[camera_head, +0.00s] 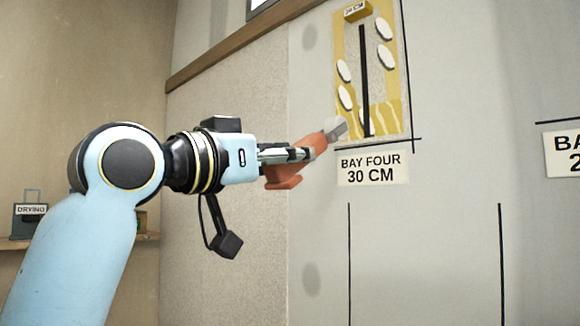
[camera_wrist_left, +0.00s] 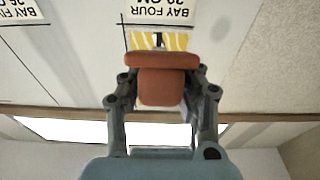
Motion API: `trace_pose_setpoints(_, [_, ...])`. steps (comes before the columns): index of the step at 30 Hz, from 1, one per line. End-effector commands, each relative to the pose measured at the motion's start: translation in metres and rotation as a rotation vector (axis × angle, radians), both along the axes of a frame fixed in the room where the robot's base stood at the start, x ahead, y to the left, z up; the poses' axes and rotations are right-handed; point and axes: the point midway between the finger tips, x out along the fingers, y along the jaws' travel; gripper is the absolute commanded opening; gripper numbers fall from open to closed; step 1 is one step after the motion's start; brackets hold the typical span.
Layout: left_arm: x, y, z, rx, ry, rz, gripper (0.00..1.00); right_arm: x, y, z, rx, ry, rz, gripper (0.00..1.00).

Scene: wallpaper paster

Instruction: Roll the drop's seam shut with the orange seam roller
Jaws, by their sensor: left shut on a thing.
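The drop (camera_head: 395,75) is a yellow-patterned strip with a speckled grey middle, white ovals on both sides and a dark vertical line (camera_head: 364,75) down it. It hangs on the grey wall in bay four. My left gripper (camera_head: 300,154) is shut on the orange seam roller (camera_head: 290,173), whose grey end (camera_head: 338,130) points up and right, over the drop's lower left corner. I cannot tell whether that end touches the wall. In the left wrist view the roller (camera_wrist_left: 160,85) sits between the fingers (camera_wrist_left: 160,98) and covers most of the drop (camera_wrist_left: 174,42). My right gripper is out of view.
The label "BAY FOUR 30 CM" (camera_head: 372,170) is just below the drop, and another bay label (camera_head: 563,153) is at the right edge. A wooden rail (camera_head: 245,38) slants above left. A shelf (camera_head: 40,243) with a "DRYING" item (camera_head: 30,212) stands far left. The lower wall is clear.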

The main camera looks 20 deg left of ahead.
Motion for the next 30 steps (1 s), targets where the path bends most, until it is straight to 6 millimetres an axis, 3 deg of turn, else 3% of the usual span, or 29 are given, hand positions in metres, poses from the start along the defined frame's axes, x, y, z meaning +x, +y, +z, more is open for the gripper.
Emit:
trace_pose_setpoints(16, [0.0,0.0,0.005,-0.01,-0.023,0.0,0.0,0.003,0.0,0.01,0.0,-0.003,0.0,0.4])
trace_pose_setpoints(30, [0.05,-0.018,0.004,-0.011,-0.026,0.0,0.0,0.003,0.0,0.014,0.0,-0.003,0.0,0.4])
